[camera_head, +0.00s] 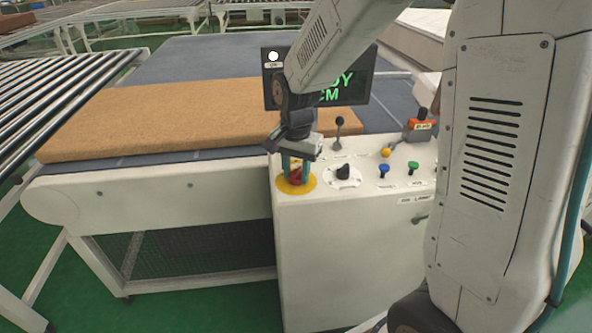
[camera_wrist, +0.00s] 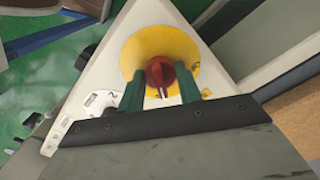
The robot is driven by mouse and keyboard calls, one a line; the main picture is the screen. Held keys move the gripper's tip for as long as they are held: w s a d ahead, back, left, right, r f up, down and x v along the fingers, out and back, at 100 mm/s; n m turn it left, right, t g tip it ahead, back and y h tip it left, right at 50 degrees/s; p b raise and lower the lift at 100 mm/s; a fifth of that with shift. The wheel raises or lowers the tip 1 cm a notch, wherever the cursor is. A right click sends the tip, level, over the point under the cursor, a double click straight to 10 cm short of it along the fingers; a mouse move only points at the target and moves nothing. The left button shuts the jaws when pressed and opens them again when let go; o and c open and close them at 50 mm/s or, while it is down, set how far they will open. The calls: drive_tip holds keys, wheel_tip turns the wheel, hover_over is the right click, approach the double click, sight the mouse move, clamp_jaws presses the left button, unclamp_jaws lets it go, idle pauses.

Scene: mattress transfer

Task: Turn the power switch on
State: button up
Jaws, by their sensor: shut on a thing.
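The power switch is a red rotary knob (camera_head: 296,176) on a round yellow plate (camera_head: 310,184), at the left front corner of the white control cabinet's top. In the wrist view the red knob (camera_wrist: 160,72) sits in the middle of the yellow plate (camera_wrist: 160,38), with a pale mark at its near end. My gripper (camera_wrist: 161,88) points down with one green finger on each side of the knob, shut on it. In the head view my gripper (camera_head: 296,183) partly hides the knob.
A black selector knob (camera_head: 343,172), a lever (camera_head: 338,132) and blue and green buttons (camera_head: 384,170) stand close to the right. Behind is a dark screen (camera_head: 352,90) with green text, partly hidden by my arm. A brown mattress (camera_head: 170,115) lies on the conveyor at left.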

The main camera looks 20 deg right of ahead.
sight(296, 169)
drive_tip(key=shift+m, duration=1.1)
drive_tip(key=o, duration=1)
wheel_tip(296, 169, up, 8)
drive_tip(key=shift+d+f, duration=0.1)
